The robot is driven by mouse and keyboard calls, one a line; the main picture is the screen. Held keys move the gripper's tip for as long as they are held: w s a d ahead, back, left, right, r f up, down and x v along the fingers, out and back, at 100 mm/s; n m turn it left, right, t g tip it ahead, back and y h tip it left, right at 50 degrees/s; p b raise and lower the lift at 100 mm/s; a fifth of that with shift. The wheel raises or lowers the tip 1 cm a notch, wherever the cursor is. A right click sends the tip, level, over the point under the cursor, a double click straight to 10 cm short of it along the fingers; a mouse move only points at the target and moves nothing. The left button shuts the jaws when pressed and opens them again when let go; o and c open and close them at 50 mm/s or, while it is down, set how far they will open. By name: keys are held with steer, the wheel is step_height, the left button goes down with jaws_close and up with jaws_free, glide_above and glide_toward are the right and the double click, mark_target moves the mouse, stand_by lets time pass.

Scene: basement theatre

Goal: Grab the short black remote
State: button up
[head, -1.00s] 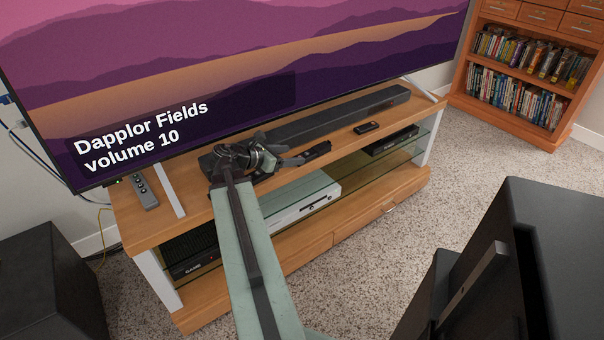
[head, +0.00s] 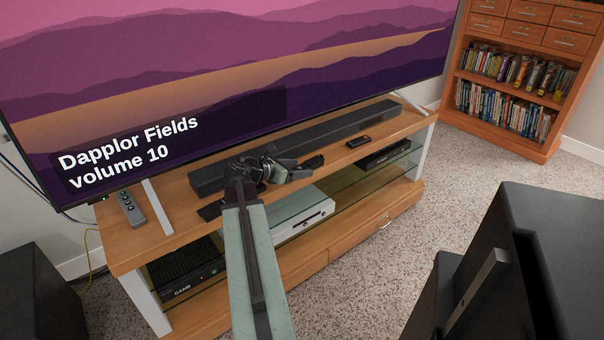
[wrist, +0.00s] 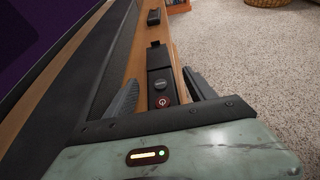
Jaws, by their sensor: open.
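Small black remotes lie on the wooden TV stand (head: 160,240) in front of the soundbar. One black remote (head: 314,161) shows in the head view just past my gripper (head: 292,172), which partly hides it. In the wrist view a black remote (wrist: 160,80) with a red power button lies between the two spread fingers of my gripper (wrist: 160,84), apparently not gripped. A shorter-looking black remote (head: 358,141) lies farther right along the stand; it also shows ahead in the wrist view (wrist: 153,17). My gripper is open, low over the stand.
The soundbar (head: 340,127) runs along the back beneath the large TV (head: 230,80). A grey remote (head: 131,209) lies at the left, beside a TV leg. Another dark object (head: 209,211) lies left of my gripper. Glass shelves are below.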

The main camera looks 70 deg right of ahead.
jaws_close()
steer(key=shift+r, duration=0.2)
